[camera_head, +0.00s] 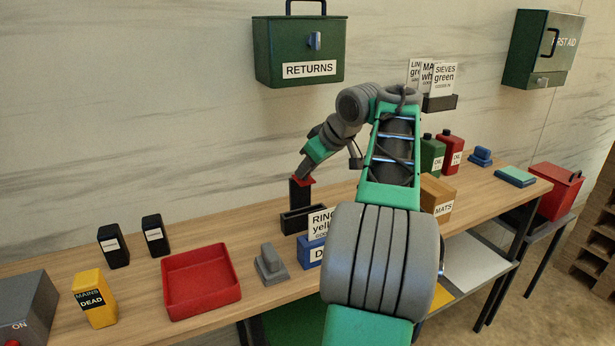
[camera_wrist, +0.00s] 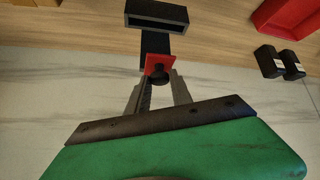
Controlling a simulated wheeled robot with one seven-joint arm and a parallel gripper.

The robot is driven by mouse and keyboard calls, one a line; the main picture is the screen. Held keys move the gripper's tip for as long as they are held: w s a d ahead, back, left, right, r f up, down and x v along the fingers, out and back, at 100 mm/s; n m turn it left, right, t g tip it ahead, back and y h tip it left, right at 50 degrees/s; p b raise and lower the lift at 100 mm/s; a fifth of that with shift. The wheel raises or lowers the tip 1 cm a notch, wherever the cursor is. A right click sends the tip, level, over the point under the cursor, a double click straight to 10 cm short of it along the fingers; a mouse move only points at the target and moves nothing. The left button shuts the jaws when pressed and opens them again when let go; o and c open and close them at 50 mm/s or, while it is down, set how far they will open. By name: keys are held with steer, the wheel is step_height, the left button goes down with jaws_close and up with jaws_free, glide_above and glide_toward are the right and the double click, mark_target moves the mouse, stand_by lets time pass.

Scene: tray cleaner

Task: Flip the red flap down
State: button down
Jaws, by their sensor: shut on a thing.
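The red flap (camera_head: 306,181) sits at the top of a black post (camera_head: 299,193) that rises from a black box-like base (camera_head: 290,222) on the table. In the wrist view the flap (camera_wrist: 154,63) is a small red square with a dark round knob (camera_wrist: 159,76) on it. My gripper (camera_wrist: 160,80) is shut on the flap at this knob, its two fingers on either side. In the head view my gripper (camera_head: 305,174) comes down on the flap from above, and its fingertips are hard to make out. The flap's exact tilt is unclear.
A red tray (camera_head: 201,310), a grey block (camera_head: 270,264) and two black containers (camera_head: 114,246) stand left of the post. A card and blue box (camera_head: 310,252) are close in front. A green RETURNS box (camera_head: 299,50) hangs on the wall above. My arm hides part of the table.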

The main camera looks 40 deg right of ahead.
steer(key=c, duration=1.1)
jaws_free()
steer(key=shift+c, duration=0.2)
steer(key=p+v, duration=0.3)
steer(key=v, duration=0.4)
steer(key=shift+s+r, duration=0.3)
